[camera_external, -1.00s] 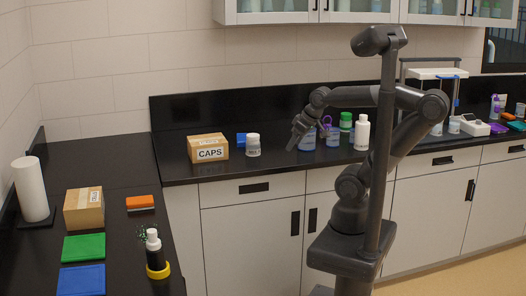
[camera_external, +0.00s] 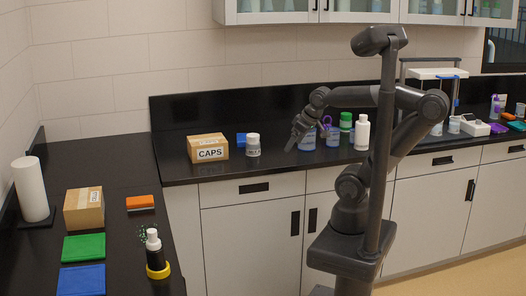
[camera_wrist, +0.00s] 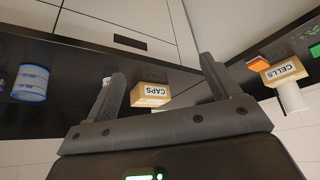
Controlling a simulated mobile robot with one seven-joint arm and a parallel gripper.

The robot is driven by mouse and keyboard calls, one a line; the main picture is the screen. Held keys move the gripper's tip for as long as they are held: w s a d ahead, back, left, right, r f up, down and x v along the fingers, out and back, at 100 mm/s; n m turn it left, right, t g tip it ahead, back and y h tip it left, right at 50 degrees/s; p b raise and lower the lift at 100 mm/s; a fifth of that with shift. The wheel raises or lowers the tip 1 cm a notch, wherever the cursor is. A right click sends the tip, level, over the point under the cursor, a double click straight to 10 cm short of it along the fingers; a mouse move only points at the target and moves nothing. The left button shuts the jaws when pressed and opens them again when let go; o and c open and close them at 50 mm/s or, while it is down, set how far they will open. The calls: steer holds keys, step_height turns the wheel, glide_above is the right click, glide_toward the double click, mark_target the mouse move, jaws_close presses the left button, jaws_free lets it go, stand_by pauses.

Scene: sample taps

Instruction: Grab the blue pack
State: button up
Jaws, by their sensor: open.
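A flat blue pack (camera_external: 82,279) lies on the left counter at the near edge of the view, in front of a green pack (camera_external: 84,247). Another small blue item (camera_external: 241,139) sits on the back counter, partly hidden behind a white-lidded jar (camera_external: 253,145). My gripper (camera_external: 294,147) hangs over the front of the back counter, right of that jar and well away from the left counter. In the wrist view my gripper (camera_wrist: 162,68) has its fingers wide apart with nothing between them.
A CAPS box (camera_external: 208,148) stands left of the jar. A blue-labelled tub (camera_external: 307,141) is close to my gripper, with a white bottle (camera_external: 361,133) farther right. The left counter holds a second box (camera_external: 84,208), an orange block (camera_external: 140,203) and a dark bottle (camera_external: 154,250).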

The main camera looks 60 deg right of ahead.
steer(key=w+d+r+m, duration=0.2)
steer(key=w, duration=0.3)
steer(key=w+d+r+m, duration=0.1)
steer(key=w+d+r, duration=0.15)
steer(key=w, duration=0.35)
steer(key=m+g+h, duration=0.3)
steer(key=m+h, duration=0.1)
steer(key=m, duration=0.4)
glide_above(242, 138)
steer(key=s+a, duration=0.2)
steer(key=a, duration=0.2)
steer(key=f, duration=1.4)
steer(key=shift+s+d, duration=0.2)
steer(key=shift+d, duration=0.05)
steer(key=x, duration=1)
steer(key=shift+d+f, duration=0.1)
steer(key=shift+d, duration=0.15)
steer(key=c, duration=1.2)
